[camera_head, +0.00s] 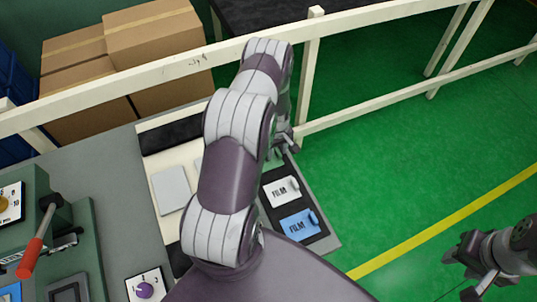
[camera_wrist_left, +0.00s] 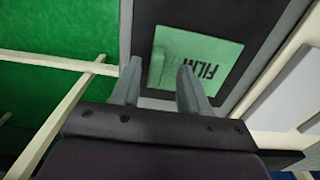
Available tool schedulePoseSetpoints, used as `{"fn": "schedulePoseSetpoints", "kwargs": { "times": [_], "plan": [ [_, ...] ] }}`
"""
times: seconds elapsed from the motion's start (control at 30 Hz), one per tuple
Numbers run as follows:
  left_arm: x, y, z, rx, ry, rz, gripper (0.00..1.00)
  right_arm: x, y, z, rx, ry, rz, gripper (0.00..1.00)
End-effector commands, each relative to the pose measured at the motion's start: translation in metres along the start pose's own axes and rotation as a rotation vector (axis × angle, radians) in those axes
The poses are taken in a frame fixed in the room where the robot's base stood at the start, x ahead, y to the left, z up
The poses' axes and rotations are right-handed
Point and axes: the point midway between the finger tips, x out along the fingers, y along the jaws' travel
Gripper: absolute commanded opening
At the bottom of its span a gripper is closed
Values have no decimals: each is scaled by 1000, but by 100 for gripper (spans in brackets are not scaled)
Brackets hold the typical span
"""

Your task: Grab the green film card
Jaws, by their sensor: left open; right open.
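The green film card (camera_wrist_left: 213,58) lies in a black holder (camera_wrist_left: 205,14) in the left wrist view, with "FILM" printed on it. In the head view my left arm hides most of it. My left gripper (camera_wrist_left: 158,68) is open and empty. In the left wrist view one fingertip overlaps the card and the other lies just left of its edge; I cannot tell whether they touch. My left gripper also shows in the head view (camera_head: 287,143), behind the arm. My right gripper (camera_head: 464,270) is open at the lower right, far from the card.
A white film card (camera_head: 281,191) and a blue film card (camera_head: 299,225) lie in the same holder. A white rail (camera_head: 185,67) runs behind the bench. A green machine with a red-handled lever (camera_head: 31,257) stands at left. Cardboard boxes (camera_head: 155,40) are behind the rail.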

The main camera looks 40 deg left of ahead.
Motion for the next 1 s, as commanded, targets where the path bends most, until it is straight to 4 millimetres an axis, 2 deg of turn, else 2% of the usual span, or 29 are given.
{"fn": "schedulePoseSetpoints", "kwargs": {
  "times": [0.17,0.3,0.63,0.77,0.97,1.0],
  "plan": [
    [1,0,0,1,1,1,45,1,0,0,0,-1,0,43],
    [0,0,0,1,1,1,0,1,0,0,0,0,0,43],
    [0,0,0,1,1,1,0,1,0,0,0,0,0,43],
    [-6,1,-1,1,2,1,0,6,0,1,0,0,0,43],
    [-38,1,-1,1,5,4,0,25,0,3,0,0,0,43],
    [-44,-1,10,4,1,1,0,26,0,3,0,0,0,43]
  ]
}}
